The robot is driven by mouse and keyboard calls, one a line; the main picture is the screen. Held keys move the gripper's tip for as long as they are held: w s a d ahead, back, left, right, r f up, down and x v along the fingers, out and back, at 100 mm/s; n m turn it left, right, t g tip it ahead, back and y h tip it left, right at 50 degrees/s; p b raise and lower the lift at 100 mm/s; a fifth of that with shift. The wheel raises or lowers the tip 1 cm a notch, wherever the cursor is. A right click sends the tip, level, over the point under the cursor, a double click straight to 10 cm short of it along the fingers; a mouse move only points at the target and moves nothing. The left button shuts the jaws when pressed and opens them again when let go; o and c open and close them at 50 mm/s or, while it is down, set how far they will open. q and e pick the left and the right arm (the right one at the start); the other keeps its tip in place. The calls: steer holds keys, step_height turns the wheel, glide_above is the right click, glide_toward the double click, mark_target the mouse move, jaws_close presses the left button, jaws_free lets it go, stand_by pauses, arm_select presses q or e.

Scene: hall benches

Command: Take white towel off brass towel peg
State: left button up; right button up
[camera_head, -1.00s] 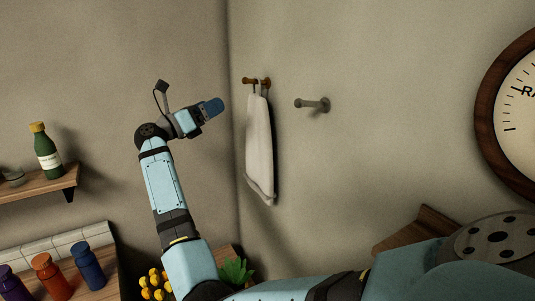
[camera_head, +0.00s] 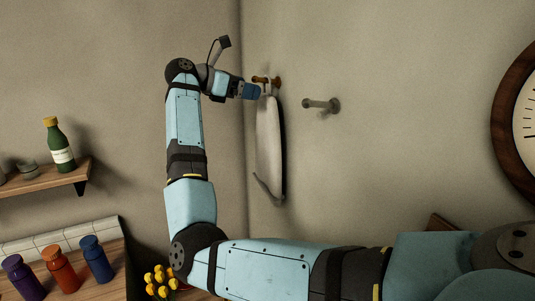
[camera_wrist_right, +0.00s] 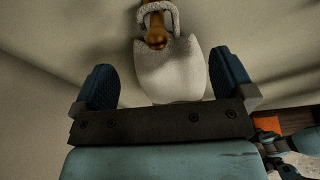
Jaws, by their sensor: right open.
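The white towel (camera_head: 269,150) hangs down the wall from the brass towel peg (camera_head: 262,79) near the room corner. In the right wrist view the towel's loop goes around the brass peg (camera_wrist_right: 156,38), and the towel (camera_wrist_right: 172,75) lies between the two blue fingers. My right gripper (camera_head: 257,91) is at the towel's top, just below the peg. In the wrist view the right gripper (camera_wrist_right: 170,88) is open, with a finger on each side of the towel and gaps showing. My left gripper is not in view.
A second, grey peg (camera_head: 322,105) sticks out of the wall to the right of the towel. A wall clock (camera_head: 515,110) is at the far right. A shelf (camera_head: 45,180) with a green bottle (camera_head: 58,145) and several coloured bottles below are at the left. Yellow flowers (camera_head: 160,280) stand low near my arm.

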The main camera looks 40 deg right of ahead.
mark_target(263, 93)
steer(key=p+x, duration=0.1)
steer(key=x, duration=0.4)
steer(key=shift+s+d+p, duration=0.15)
steer(key=shift+d+p, duration=0.05)
steer(key=shift+p, duration=0.15)
steer(key=shift+a, duration=0.15)
steer(key=c, duration=0.9)
